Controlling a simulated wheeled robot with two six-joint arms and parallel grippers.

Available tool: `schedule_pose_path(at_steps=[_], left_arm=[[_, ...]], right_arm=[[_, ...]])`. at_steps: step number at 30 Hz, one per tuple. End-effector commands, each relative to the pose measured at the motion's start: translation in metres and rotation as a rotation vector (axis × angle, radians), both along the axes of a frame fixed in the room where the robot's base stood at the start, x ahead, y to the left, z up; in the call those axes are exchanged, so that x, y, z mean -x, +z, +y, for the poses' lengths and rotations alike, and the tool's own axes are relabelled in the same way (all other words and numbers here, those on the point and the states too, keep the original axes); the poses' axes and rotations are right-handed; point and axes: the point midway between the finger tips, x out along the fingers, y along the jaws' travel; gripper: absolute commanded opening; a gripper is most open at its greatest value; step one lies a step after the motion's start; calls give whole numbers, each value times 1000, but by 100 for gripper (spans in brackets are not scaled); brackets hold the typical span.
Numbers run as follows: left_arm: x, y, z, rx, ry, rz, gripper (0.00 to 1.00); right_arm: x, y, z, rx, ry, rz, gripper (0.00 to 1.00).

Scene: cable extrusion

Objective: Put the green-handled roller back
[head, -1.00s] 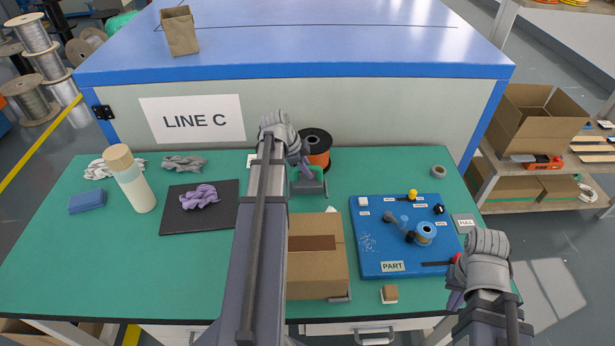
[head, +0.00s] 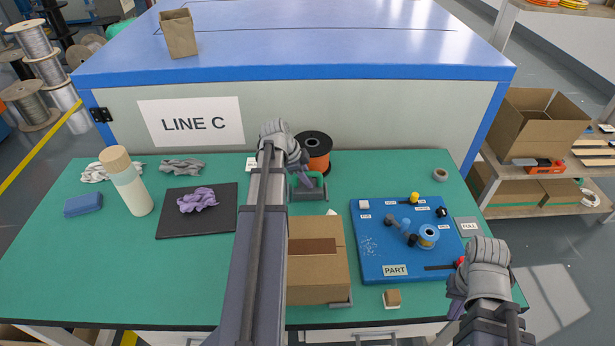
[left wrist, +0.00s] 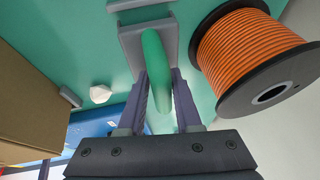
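The green-handled roller (head: 318,172) is at the back middle of the table, mostly hidden by my left gripper in the head view. In the left wrist view its green handle (left wrist: 154,58) lies over a grey bracket-like part (left wrist: 133,42). My left gripper (head: 312,182) is low at the roller. In the left wrist view its two purple fingers (left wrist: 160,88) stand one on each side of the handle; whether they press on it is unclear. My right gripper (head: 453,303) is over the front right of the table, apart from the roller, its fingers largely hidden.
An orange cable spool (head: 315,150) stands close behind the roller. A cardboard box (head: 318,285) is in front of it. A blue PART board (head: 385,265) with several pieces lies to the right. A bottle (head: 130,185) and a dark mat (head: 225,218) are at left.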

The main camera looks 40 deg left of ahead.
Motion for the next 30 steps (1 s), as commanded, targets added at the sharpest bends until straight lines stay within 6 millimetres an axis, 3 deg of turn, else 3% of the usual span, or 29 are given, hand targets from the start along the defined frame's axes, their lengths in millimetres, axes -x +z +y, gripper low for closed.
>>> schedule_pose_path(at_steps=[6,17,23,30], left_arm=[[-1,0,0,0,0,-3,54],[-1,5,0,1,2,-5,54],[-1,19,0,1,2,-5,54],[12,52,7,2,3,-5,54]], right_arm=[[0,0,0,0,0,0,0],[0,4,0,0,0,0,0],[0,19,0,0,0,0,0],[0,51,0,0,0,0,0]])
